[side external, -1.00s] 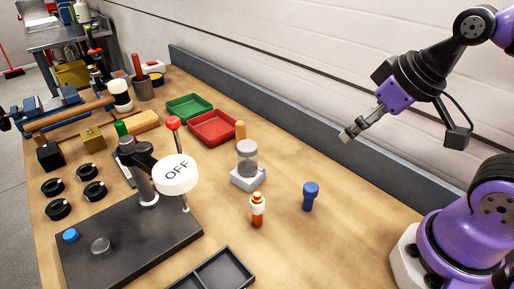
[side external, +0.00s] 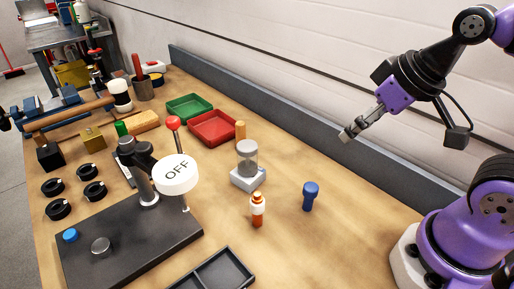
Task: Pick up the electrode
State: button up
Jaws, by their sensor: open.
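My gripper (side external: 347,134) is open and empty, raised above the back right of the bench near the wall. Nothing in view is clearly marked as the electrode, and I cannot tell which item it is. Upright pieces stand on the bench to the left of and below my gripper. They are a blue round-topped piece (side external: 310,197), a small orange bottle (side external: 258,210) with a white band, and a grey clear-looking cylinder (side external: 247,160) on a pale block (side external: 247,179). A tan peg (side external: 240,130) stands behind them. My gripper touches none of them.
A press with a white "OFF" disc (side external: 176,174) stands on a dark plate (side external: 150,245) at the left. Red (side external: 212,141) and green (side external: 189,122) trays lie behind. A dark divided tray (side external: 213,272) lies at the front. The wooden bench right of the blue piece is clear.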

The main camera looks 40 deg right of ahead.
jog(key=n+g+y, duration=0.2)
jog(key=n+y, duration=0.1)
jog(key=n, duration=0.4)
send_near(262, 198)
jog(key=f, duration=0.1)
jog(key=shift+n, duration=0.5)
jog(key=x, duration=0.5)
jog(key=shift+w+a, duration=0.25)
jog(key=shift+w, duration=0.05)
jog(key=shift+x, duration=3.1)
jog(key=shift+s+d, duration=0.1)
jog(key=shift+s, duration=0.05)
grip_shut()
